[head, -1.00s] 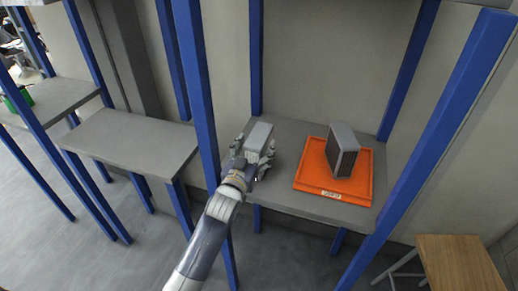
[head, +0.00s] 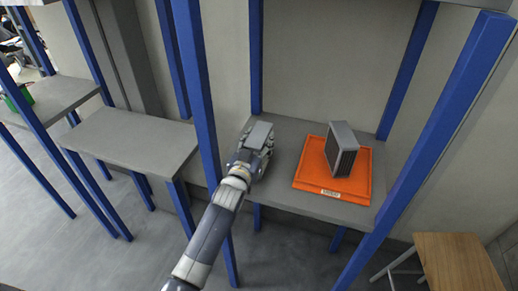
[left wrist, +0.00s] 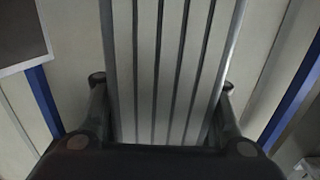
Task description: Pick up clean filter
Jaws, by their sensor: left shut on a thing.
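A grey box-like filter (head: 261,132) stands at the left part of the shelf in the head view, partly hidden by my gripper. My left gripper (head: 258,149) is shut on it, with the fingers at its sides. In the left wrist view, the filter's pale ribbed face (left wrist: 170,65) fills the middle between the two fingers of my left gripper (left wrist: 162,85). I cannot tell whether the filter still touches the shelf. A second grey filter (head: 343,146) with dark slats stands upright on an orange tray (head: 311,175) to the right. My right gripper is out of view.
The grey shelf (head: 284,203) is bounded by blue posts (head: 203,110), one close to my left arm. A bare grey shelf (head: 130,140) lies to the left. A wooden-topped stool (head: 458,262) stands at the lower right.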

